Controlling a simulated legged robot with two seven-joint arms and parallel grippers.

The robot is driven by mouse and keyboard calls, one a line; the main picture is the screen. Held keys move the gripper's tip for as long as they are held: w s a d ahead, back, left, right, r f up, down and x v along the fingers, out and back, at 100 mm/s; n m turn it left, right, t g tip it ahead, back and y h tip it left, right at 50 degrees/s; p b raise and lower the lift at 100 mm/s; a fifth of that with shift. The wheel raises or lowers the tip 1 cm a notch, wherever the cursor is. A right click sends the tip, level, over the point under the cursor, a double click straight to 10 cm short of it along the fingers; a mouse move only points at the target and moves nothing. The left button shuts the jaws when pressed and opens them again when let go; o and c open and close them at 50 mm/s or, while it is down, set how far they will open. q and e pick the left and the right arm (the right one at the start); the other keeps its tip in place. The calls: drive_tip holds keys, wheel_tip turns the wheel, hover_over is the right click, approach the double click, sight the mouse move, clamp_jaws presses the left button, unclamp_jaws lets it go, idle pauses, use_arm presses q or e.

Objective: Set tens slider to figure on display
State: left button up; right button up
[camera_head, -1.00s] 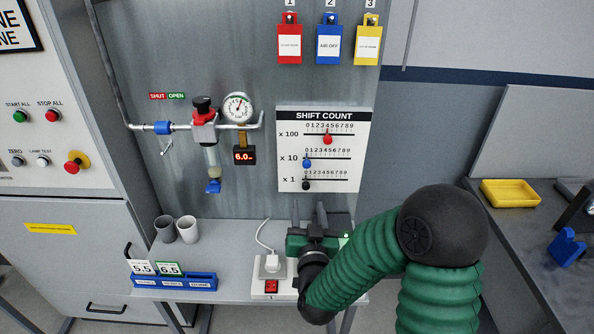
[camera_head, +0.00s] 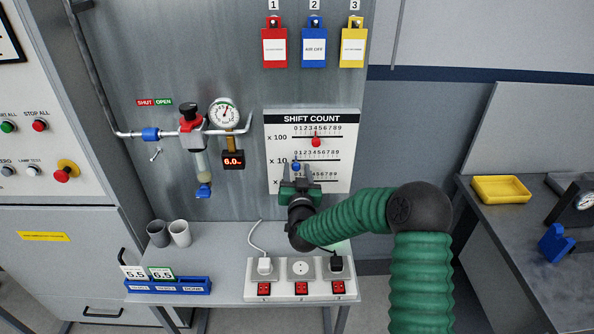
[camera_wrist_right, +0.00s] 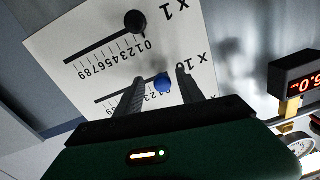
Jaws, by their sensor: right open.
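The white SHIFT COUNT board (camera_head: 342,150) hangs on the grey panel with slider rows for x 100, x 10 and x 1. The red x 100 knob (camera_head: 316,142) stands near the row's middle. The blue x 10 knob (camera_head: 296,167) is at the left end of its row; in the right wrist view the blue knob (camera_wrist_right: 162,84) shows between my finger tips. My right gripper (camera_head: 298,172) is open in front of it; contact cannot be told. The black x 1 knob (camera_wrist_right: 135,21) shows in the wrist view. A small display (camera_head: 233,161) reads 6.0. My left gripper is not in view.
Below are a shelf with a power strip (camera_head: 300,290), two grey cups (camera_head: 180,233) and a blue card holder (camera_head: 168,286). A valve and gauge (camera_head: 224,114) are left of the board. A yellow tray (camera_head: 500,189) is on the right bench.

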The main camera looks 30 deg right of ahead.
drive_tip(key=shift+c, duration=0.6)
drive_tip(key=shift+a+r, duration=0.1)
drive_tip(key=shift+a, duration=0.15)
drive_tip(key=c, duration=0.7)
clamp_jaws()
drive_tip(key=shift+d, duration=0.1)
